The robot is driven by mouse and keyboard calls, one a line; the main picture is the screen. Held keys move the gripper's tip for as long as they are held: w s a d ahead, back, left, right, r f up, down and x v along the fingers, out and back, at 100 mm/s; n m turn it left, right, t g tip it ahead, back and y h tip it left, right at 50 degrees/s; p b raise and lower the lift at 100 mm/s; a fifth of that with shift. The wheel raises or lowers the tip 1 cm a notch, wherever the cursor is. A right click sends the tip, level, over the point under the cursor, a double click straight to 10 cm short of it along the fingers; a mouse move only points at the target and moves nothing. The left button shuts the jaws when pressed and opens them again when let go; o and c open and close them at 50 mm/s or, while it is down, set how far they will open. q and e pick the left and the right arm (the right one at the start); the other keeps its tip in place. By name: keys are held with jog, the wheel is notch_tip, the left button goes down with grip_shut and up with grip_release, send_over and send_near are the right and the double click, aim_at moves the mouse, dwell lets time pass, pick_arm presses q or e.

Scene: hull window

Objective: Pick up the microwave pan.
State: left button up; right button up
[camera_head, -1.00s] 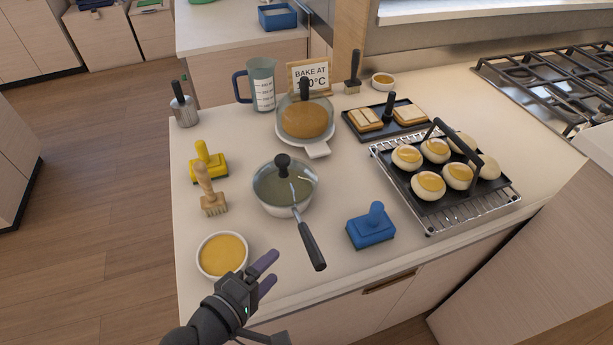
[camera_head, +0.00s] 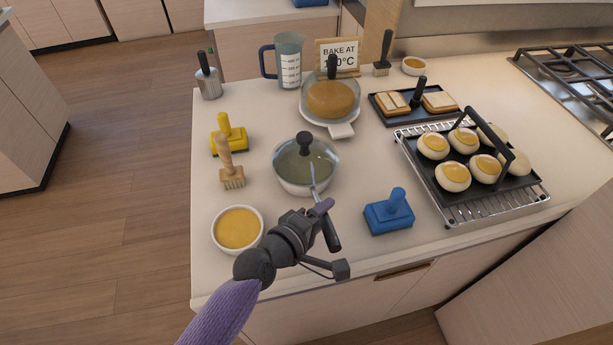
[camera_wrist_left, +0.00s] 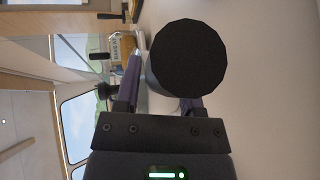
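The microwave pan (camera_head: 293,181) is a round pan under a clear lid with a black knob, standing on the counter. Its dark handle (camera_head: 331,236) points toward the front edge. My left gripper (camera_head: 322,210) is at the handle, and one purple finger shows over it. In the left wrist view the left gripper (camera_wrist_left: 160,88) has its two purple fingers apart. The round dark end of the handle (camera_wrist_left: 187,60) shows large there, overlapping the right finger. Whether the fingers touch the handle cannot be told. My right gripper is out of view.
A wooden brush (camera_head: 231,172) and a covered cake (camera_head: 330,100) are near the pan. A wire rack (camera_head: 462,212) holds a tray of buns.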

pick_arm(q)
grip_shut()
dwell(1.1)
